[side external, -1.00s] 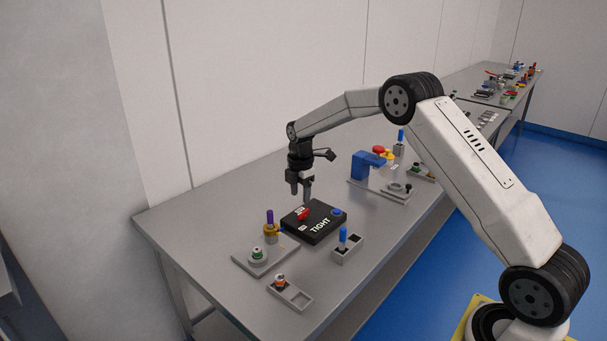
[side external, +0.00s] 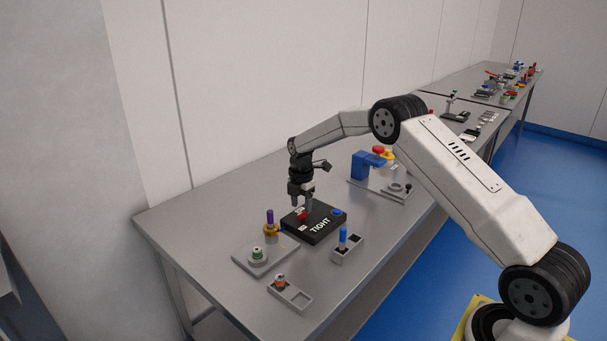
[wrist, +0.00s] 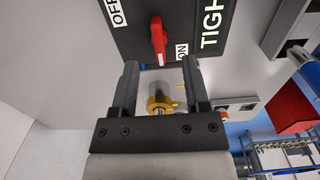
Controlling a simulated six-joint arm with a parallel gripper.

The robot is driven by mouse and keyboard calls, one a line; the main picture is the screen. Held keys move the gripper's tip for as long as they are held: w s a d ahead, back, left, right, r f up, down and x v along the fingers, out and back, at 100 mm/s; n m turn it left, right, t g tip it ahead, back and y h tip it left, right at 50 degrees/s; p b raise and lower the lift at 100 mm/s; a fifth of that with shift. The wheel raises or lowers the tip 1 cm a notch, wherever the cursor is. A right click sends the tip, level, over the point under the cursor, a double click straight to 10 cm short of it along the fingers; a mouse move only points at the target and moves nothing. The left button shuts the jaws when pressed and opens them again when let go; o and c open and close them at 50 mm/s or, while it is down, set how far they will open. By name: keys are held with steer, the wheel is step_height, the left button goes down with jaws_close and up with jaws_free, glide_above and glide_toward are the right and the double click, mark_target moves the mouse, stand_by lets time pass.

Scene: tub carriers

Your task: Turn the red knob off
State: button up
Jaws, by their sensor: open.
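The red knob (wrist: 158,40) sits on a black box (wrist: 200,12) with white OFF, ON and TIGHT labels. In the wrist view the knob lies beyond the fingertips, with OFF at upper left and ON at lower right. In the side view the knob (side external: 303,216) shows on the box top (side external: 318,232), partly covered by a finger. My gripper (side external: 301,203) points down just above the knob. Its two fingers (wrist: 161,72) are apart, with nothing held between them. I cannot tell from the side view whether a finger touches the knob.
A blue button (side external: 337,212) is on the same box. A plate with a brass piece and purple peg (side external: 270,220) stands at left. A grey holder with a blue peg (side external: 343,238) is in front. A blue bracket (side external: 362,165) stands behind right.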

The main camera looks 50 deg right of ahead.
mark_target(301, 213)
steer(key=shift+f, duration=1.8)
jaws_close()
